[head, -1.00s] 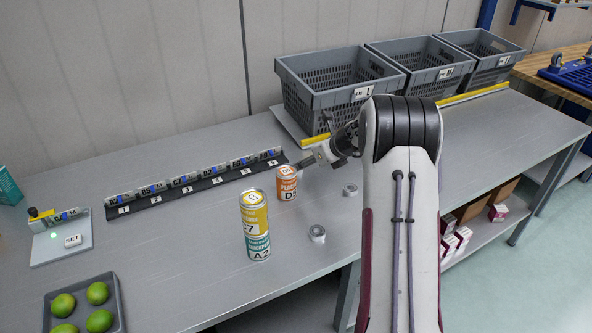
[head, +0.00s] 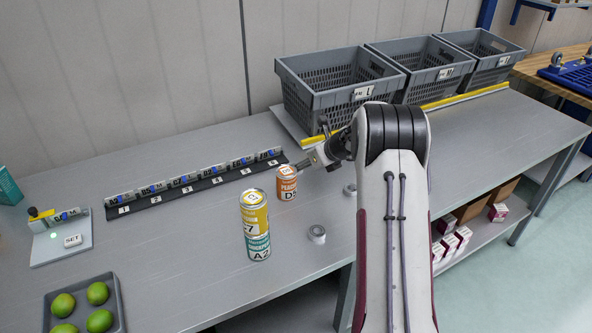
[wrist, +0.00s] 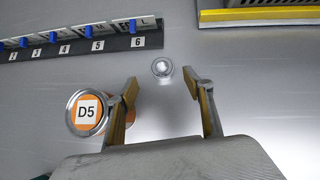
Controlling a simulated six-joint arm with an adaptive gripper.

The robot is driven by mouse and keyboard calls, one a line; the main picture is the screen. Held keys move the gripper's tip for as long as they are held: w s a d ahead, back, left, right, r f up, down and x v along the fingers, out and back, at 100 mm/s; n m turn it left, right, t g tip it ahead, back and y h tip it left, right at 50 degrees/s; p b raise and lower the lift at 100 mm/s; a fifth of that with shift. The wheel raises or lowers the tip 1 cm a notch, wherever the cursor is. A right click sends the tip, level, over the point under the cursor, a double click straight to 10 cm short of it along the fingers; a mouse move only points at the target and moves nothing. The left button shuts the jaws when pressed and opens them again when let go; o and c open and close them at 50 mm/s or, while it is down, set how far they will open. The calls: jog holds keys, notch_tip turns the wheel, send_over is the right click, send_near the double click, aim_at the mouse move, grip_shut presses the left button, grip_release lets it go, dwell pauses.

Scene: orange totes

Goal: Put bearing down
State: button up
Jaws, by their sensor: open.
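My gripper (head: 304,165) is low over the table, just behind the orange can marked D5 (head: 287,184). In the wrist view my gripper (wrist: 168,112) has its two fingers wide apart with nothing between the tips. A small round metallic thing, which looks like a bearing (wrist: 162,67), lies on the table ahead of the gap, apart from both fingers. I cannot make it out in the head view. The D5 can (wrist: 88,113) is close beside the left finger. Two grey rings lie on the table, one in front (head: 317,234) and one partly behind my arm (head: 349,190).
A yellow and teal can stack (head: 256,225) stands left of the front ring. A numbered black rack (head: 200,184) runs behind. Grey baskets (head: 335,100) stand at the back behind a yellow strip (head: 320,140). A tray of limes (head: 118,300) is front left.

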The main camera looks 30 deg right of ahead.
jog(key=shift+w+f, duration=0.1)
jog(key=shift+w, duration=0.05)
jog(key=shift+x, duration=2.45)
jog(key=shift+w+d, duration=0.1)
jog(key=shift+d, duration=0.1)
jog(key=c, duration=1.4)
jog(key=shift+o, duration=0.2)
notch_tip(320, 180, up, 10)
